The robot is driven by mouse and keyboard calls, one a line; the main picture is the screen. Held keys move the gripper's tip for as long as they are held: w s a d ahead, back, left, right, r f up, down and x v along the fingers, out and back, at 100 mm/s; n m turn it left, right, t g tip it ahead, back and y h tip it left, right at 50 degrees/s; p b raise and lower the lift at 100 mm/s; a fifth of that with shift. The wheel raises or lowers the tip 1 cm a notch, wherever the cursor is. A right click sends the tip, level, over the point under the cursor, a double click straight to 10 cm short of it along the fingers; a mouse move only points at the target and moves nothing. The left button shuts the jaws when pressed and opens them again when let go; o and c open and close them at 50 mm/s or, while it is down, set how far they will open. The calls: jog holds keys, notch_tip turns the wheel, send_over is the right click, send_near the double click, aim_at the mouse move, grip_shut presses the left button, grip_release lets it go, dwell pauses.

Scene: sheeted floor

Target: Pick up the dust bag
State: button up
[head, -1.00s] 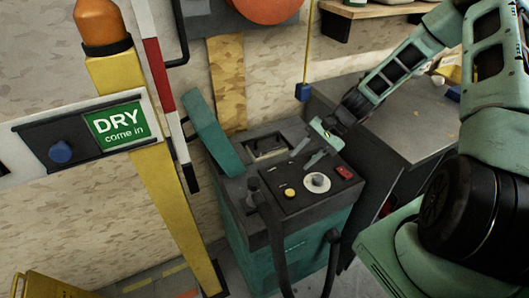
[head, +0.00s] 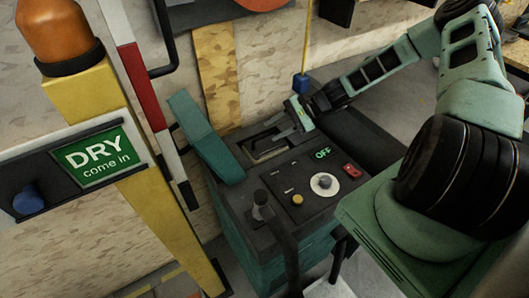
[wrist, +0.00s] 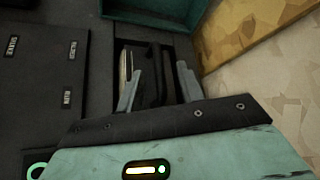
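The dust bag appears to sit in the open compartment (head: 247,156) on top of the teal and black machine. In the wrist view a dark item with a raised loop (wrist: 154,62) and a pale edge beside it show in that compartment; I cannot tell clearly which part is the bag. My gripper (head: 282,136) is over the compartment, its fingers pointing down into it. In the wrist view my gripper (wrist: 158,88) is open, one finger on each side of the dark item. Whether the fingers touch it is not clear.
The raised teal lid (head: 205,135) stands left of the compartment. The control panel (head: 305,192) with a dial, a red switch and a lit OFF display lies in front. A yellow post (head: 165,200) with a DRY sign stands left. The wall (wrist: 270,95) is close behind.

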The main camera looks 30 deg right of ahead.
aim_at(269, 133)
jog(key=p+x, duration=0.1)
jog(key=x, duration=0.3)
jog(key=shift+a+f, duration=0.1)
jog(key=shift+f, duration=0.15)
jog(key=shift+c, duration=0.4)
grip_shut()
dwell(0.8)
